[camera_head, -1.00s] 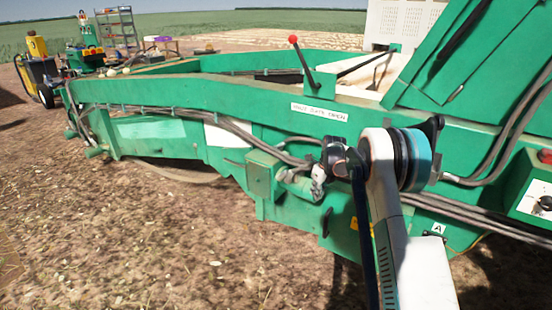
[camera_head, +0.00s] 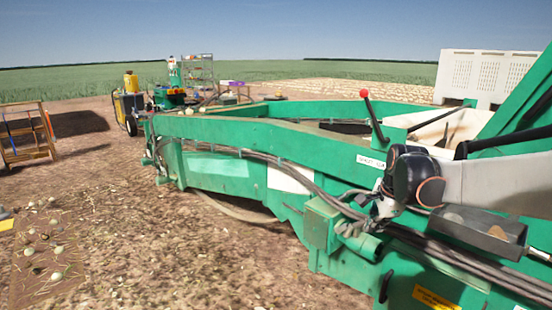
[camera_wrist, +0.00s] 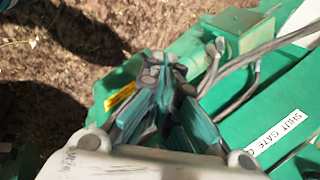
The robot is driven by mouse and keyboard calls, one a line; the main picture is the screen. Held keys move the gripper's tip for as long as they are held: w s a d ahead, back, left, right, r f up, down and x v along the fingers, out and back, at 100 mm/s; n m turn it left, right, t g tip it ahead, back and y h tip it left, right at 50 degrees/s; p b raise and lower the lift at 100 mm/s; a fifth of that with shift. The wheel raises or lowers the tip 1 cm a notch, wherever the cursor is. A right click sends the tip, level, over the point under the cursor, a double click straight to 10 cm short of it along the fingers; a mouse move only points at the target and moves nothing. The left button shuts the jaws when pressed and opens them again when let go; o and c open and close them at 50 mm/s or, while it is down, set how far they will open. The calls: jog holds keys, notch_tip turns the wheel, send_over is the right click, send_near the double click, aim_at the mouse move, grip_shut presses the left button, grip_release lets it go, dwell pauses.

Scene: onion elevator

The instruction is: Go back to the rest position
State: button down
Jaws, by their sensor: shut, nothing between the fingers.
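My gripper (camera_wrist: 165,68) shows in the wrist view, its dark, teal-edged fingers drawn together at the tips with nothing held. It is over the side of the green machine (camera_head: 230,128), close to some hoses and a fitting; I cannot tell the exact gap. My arm (camera_head: 490,184) shows in the head view at the right, in front of the machine's side. The gripper's fingertips cannot be made out in the head view.
A lever with a red knob (camera_head: 364,95) rises from the machine. Hoses (camera_head: 300,172) run along its side. A white label (camera_wrist: 279,131) begins "SHUT GATE". A white crate (camera_head: 487,76) stands behind.

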jog(key=s+a+n+t, duration=0.1)
jog(key=s+a+n, duration=0.2)
jog(key=s+n, duration=0.6)
jog(key=s+a+n+t, duration=0.1)
jog(key=s+a+n, duration=0.3)
jog(key=s, duration=1.8)
jog(key=shift+a+f+n+t, duration=0.3)
jog(key=shift+f+n+t, duration=0.1)
jog(key=shift+n, duration=2)
